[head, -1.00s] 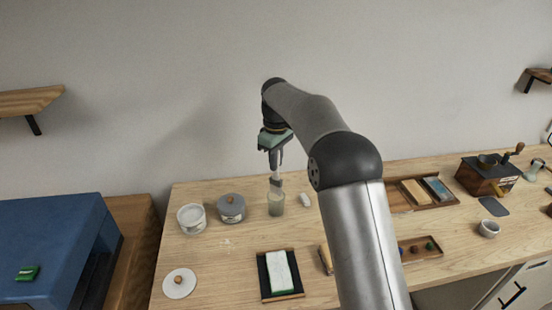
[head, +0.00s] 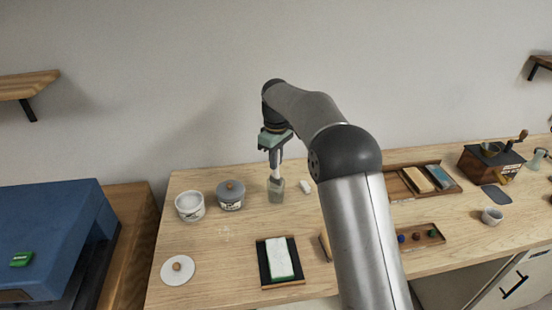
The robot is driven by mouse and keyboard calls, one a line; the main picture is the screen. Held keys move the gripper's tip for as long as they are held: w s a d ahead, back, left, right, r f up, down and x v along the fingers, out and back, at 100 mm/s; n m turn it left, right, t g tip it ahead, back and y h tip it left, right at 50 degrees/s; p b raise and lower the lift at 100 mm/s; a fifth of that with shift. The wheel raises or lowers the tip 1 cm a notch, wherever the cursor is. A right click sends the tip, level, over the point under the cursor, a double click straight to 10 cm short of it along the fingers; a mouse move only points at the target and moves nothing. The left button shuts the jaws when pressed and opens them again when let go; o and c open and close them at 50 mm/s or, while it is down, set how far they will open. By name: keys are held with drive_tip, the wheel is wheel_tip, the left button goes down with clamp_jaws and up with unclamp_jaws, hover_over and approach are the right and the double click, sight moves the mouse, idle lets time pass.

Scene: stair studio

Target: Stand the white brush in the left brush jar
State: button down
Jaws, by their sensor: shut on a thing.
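The white brush (head: 275,172) hangs upright below my gripper (head: 274,162), which is shut on it. The brush is small in the head view, and its lower end is at or just inside the mouth of a greenish, see-through jar (head: 276,196). This jar stands upright on the table, left of my arm. I cannot tell whether the brush touches the jar's wall or bottom. A similar glassy vessel (head: 536,160) stands at the far right of the table.
A black tray with a white block (head: 279,260) lies in front. My arm hides part of the table.

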drive_tip(key=c, duration=1.3)
unclamp_jaws()
drive_tip(key=shift+r, duration=0.1)
wheel_tip(320, 180, up, 17)
drive_tip(key=shift+r+p, duration=0.1)
drive_tip(key=shift+p, duration=0.95)
drive_tip(key=shift+s+d, duration=0.1)
